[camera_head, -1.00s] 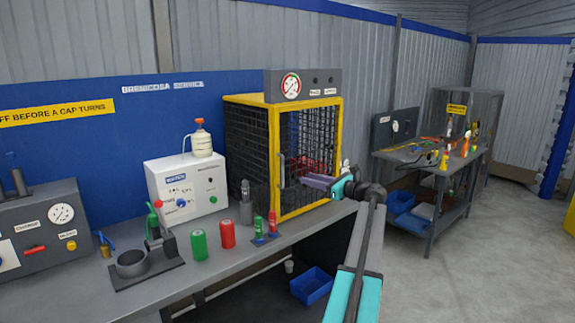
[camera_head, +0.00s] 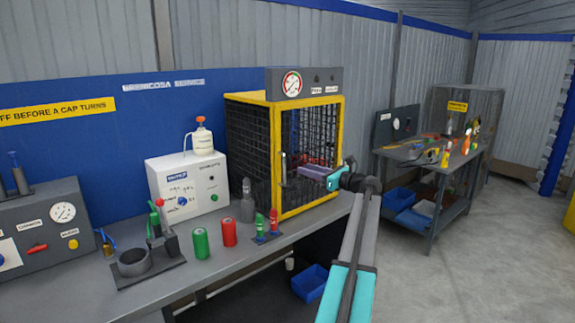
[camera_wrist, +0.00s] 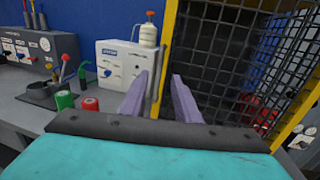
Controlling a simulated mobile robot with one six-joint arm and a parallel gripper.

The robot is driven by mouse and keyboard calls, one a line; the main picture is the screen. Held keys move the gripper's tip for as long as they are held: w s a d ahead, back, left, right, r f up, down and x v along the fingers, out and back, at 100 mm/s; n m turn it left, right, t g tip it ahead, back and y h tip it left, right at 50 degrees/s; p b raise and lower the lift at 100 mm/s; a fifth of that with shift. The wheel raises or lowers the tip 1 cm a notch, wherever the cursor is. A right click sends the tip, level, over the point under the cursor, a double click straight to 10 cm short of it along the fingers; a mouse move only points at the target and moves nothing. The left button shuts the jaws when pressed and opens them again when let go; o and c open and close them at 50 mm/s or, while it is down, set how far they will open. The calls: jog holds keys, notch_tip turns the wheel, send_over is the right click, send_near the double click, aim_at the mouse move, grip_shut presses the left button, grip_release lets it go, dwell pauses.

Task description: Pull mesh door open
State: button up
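The mesh door (camera_head: 322,130) is the black-mesh front of a yellow-framed cage on the bench. A grey upright handle (camera_head: 284,168) is on the door's left side. My gripper (camera_head: 300,170) is in front of the door, its purple fingers pointing left at the handle, with a small gap showing. In the wrist view, my gripper (camera_wrist: 163,78) is open, with the cage's yellow post (camera_wrist: 168,45) seen beyond the gap between the fingers. The mesh (camera_wrist: 265,65) fills the right side. I cannot make out the handle between the fingers there.
Left of the cage stand a white box with a bottle (camera_head: 187,185), a green can (camera_head: 201,243), a red can (camera_head: 229,232) and a grey clamp stand (camera_head: 147,262). A gauge panel (camera_head: 303,82) sits on top. Another bench (camera_head: 430,170) is at right, with open floor in front.

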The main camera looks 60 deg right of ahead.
jog(key=w+d+p, duration=0.1)
jog(key=w+p, duration=0.1)
jog(key=w, duration=0.8)
jog(key=shift+w+d, duration=0.1)
jog(key=shift+c, duration=0.2)
grip_shut()
jog(key=shift+a, duration=0.2)
